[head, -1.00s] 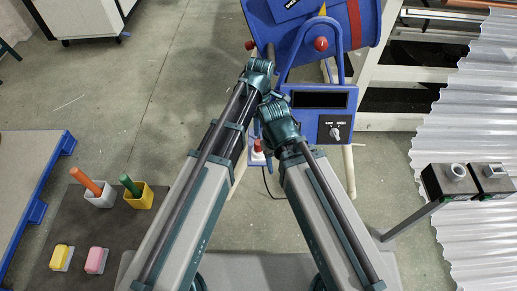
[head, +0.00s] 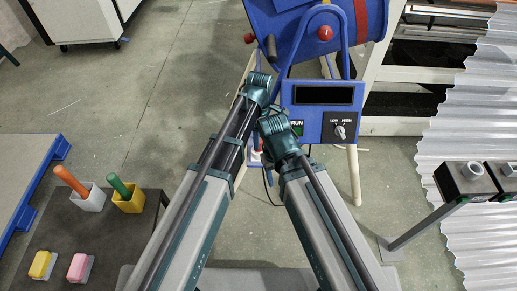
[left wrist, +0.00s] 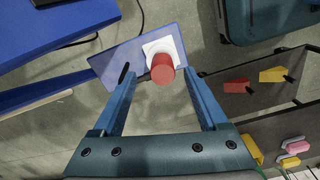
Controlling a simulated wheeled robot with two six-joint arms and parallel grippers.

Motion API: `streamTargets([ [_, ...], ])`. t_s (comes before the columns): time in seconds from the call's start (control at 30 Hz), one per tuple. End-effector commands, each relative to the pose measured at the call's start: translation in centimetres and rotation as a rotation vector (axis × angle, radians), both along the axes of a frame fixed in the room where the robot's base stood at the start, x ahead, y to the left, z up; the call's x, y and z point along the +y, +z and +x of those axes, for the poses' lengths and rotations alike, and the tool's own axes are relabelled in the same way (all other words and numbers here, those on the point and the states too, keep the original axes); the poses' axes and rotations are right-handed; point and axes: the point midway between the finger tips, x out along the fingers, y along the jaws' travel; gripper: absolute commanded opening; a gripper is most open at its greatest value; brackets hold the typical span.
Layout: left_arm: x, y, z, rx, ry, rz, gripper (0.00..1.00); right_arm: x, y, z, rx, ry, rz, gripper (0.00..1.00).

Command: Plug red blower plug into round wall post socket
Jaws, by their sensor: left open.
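The red plug (left wrist: 163,68) stands on a white plate on a blue bracket (left wrist: 118,62) in the left wrist view. My left gripper (left wrist: 162,76) is open, its two blue fingers pointing toward the plug, one on each side; contact is not visible. In the head view my arms mostly hide the plug, and the gripper fingers are hard to make out. The blue blower (head: 300,30) stands at the top centre. A dark socket box with a round grey collar (head: 474,170) is on a post at the right. My right gripper's fingers do not show.
A second socket box (head: 508,172) is cut by the right edge, before corrugated sheet (head: 430,150). The blower's panel (head: 322,110) has a knob and green RUN button. A dark table (head: 110,240) at left holds two cups and pink and yellow blocks.

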Motion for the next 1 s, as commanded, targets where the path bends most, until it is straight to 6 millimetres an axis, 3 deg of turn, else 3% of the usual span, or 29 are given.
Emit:
streamTargets([
  [0.3, 0.2, -4.3, -0.3, 0.0, 0.0, 0.0, 0.76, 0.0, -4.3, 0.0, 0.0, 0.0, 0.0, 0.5],
  [0.63, 0.2, -4.4, -0.3, 0.0, 0.0, 0.0, 0.74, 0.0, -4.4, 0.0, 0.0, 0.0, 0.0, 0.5],
  [1.0, 0.2, -4.4, -0.3, 0.0, 0.0, 0.0, 0.08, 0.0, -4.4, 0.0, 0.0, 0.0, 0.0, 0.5],
])
